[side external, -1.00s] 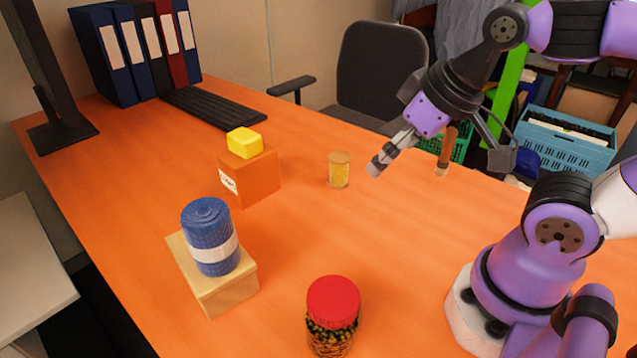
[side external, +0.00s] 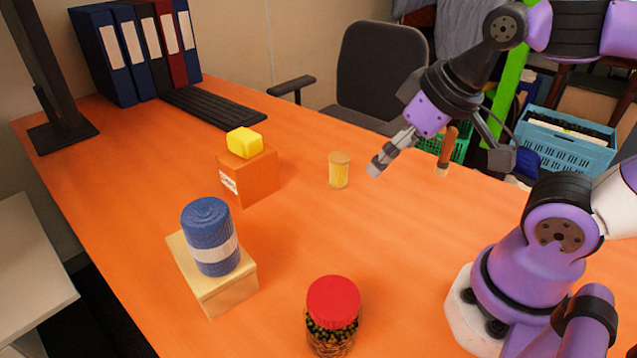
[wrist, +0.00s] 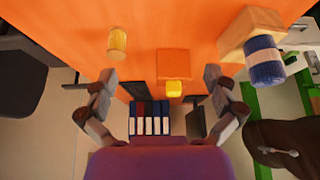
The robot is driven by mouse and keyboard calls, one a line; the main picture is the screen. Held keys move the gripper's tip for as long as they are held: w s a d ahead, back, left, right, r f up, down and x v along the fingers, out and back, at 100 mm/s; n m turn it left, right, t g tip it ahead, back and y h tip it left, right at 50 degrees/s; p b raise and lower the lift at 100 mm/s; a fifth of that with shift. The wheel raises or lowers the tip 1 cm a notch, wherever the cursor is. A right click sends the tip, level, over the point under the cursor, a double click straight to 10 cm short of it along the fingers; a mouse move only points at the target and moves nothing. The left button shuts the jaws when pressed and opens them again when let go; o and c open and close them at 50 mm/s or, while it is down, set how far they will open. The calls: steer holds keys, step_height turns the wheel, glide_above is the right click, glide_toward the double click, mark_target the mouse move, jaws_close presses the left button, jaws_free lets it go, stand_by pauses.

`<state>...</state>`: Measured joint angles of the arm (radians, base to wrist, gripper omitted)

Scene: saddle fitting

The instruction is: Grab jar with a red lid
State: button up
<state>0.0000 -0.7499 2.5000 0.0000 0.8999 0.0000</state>
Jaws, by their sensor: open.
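The jar with a red lid (side external: 333,316) stands upright on the orange table at the front middle of the side view. Its glass body holds dark and greenish contents, and its lower edge nears the frame's bottom. I cannot see it in the wrist view. My gripper (side external: 408,170) is open and empty, above the table's far right part, well apart from the jar. In the wrist view my gripper (wrist: 160,90) shows its two fingers spread wide with nothing held between them.
A blue canister (side external: 209,236) stands on a tan box (side external: 229,291). A yellow block (side external: 245,142) sits on an orange box (side external: 250,175). A small yellow jar (side external: 339,170) stands near my gripper. A keyboard (side external: 213,107) and binders (side external: 134,50) are at the back. The table's middle is clear.

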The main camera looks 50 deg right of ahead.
steer(key=a+g+y, duration=0.1)
steer(key=a+g, duration=0.2)
steer(key=a, duration=0.6)
steer(key=g, duration=0.2)
glide_above(333, 296)
steer(key=w, duration=0.1)
steer(key=shift+w+d+f+h, duration=0.1)
steer(key=shift+d+f+h, duration=0.1)
steer(key=shift+f, duration=0.3)
steer(key=shift+d+f+h, duration=0.2)
steer(key=shift+f, duration=0.3)
steer(key=shift+m+g, duration=0.3)
steer(key=f, duration=0.3)
steer(key=a+f, duration=0.1)
steer(key=f, duration=0.1)
steer(key=shift+s+f, duration=0.1)
steer(key=shift+s, duration=0.25)
steer(key=f, duration=0.5)
steer(key=shift+s+d+f, duration=0.1)
steer(key=shift+s+f, duration=0.15)
steer(key=c, duration=1.2)
